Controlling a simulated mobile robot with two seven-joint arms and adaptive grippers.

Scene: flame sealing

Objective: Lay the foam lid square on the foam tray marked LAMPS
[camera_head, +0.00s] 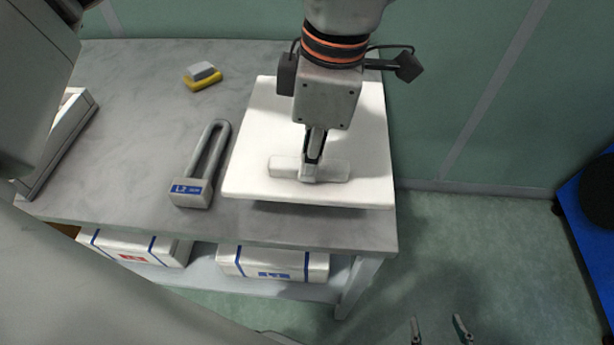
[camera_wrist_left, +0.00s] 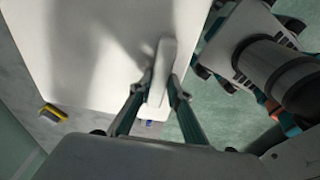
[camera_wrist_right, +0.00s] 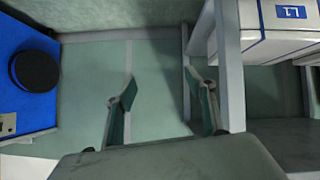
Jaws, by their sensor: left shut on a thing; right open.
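The white foam lid (camera_head: 260,130) is a wide flat slab with a raised bar handle (camera_head: 335,172) on top, at the right end of the grey table in the head view. My left gripper (camera_head: 310,178) is shut on the handle from above; the lid also shows in the left wrist view (camera_wrist_left: 100,50). No tray marked LAMPS can be made out; whatever is under the lid is hidden, and I cannot tell whether the lid rests on something. My right gripper (camera_head: 440,330) is open and empty, low over the floor beyond the table's front; its fingers show in the right wrist view (camera_wrist_right: 165,105).
A grey looped block labelled L2 (camera_head: 192,192) lies just left of the lid. A yellow and grey sponge (camera_head: 203,77) is further back. White blue-banded boxes (camera_head: 300,262) sit on the shelf below. A blue surface (camera_head: 592,235) with a black round object is at right.

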